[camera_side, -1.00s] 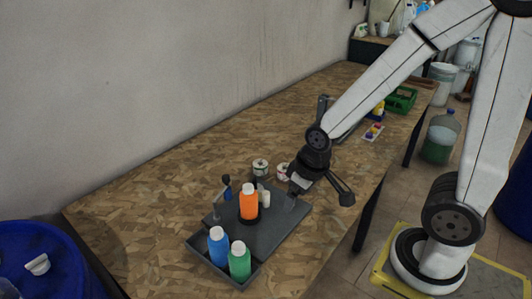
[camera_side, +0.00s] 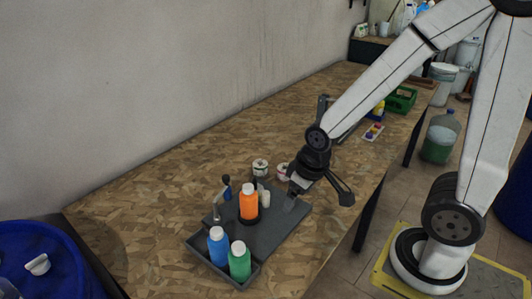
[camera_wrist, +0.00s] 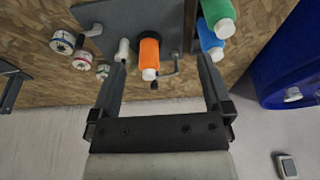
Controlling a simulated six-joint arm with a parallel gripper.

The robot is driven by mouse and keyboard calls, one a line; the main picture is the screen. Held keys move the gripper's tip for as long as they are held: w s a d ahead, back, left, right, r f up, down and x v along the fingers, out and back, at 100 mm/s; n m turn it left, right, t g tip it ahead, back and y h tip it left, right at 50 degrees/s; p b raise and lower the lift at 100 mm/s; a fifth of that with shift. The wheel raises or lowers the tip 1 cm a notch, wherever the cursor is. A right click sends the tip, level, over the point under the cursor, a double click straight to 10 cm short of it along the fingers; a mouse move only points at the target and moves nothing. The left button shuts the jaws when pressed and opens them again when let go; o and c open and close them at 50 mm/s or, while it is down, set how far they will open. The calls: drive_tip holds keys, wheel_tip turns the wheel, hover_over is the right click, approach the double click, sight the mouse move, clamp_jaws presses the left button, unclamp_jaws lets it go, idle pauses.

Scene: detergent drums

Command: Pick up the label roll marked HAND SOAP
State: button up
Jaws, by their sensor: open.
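Two small white label rolls stand behind the grey stand in the side view: a left one (camera_side: 260,167) and a right one (camera_side: 282,170), partly behind my gripper. In the wrist view a blue-marked roll (camera_wrist: 62,42) and a red-marked roll (camera_wrist: 82,61) lie at the left, with a smaller roll (camera_wrist: 102,72) close by. Their lettering is too small to read, so I cannot tell which is HAND SOAP. My gripper (camera_side: 292,194) is above the right part of the stand. In the wrist view my gripper (camera_wrist: 161,68) is open and apart from the rolls.
An orange bottle (camera_side: 249,204) stands on the grey stand (camera_side: 275,222). A blue bottle (camera_side: 218,246) and a green bottle (camera_side: 240,262) are in its front tray. A blue drum (camera_side: 45,255) is at left. The table (camera_side: 150,215) left of the stand is clear.

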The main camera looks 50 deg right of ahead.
drive_tip(key=m+t+y, duration=0.1)
drive_tip(key=m+y, duration=0.2)
drive_tip(key=m, duration=2.6)
hover_over(285, 169)
drive_tip(key=s+d, duration=0.2)
wheel_tip(285, 169, down, 15)
drive_tip(key=shift+w+a+f+n, duration=0.15)
drive_tip(key=shift+f, duration=0.45)
drive_tip(key=shift+w+a+f+n, duration=0.1)
drive_tip(key=shift+f+n, duration=0.05)
drive_tip(key=shift+f, duration=0.45)
drive_tip(key=shift+x, duration=2.6)
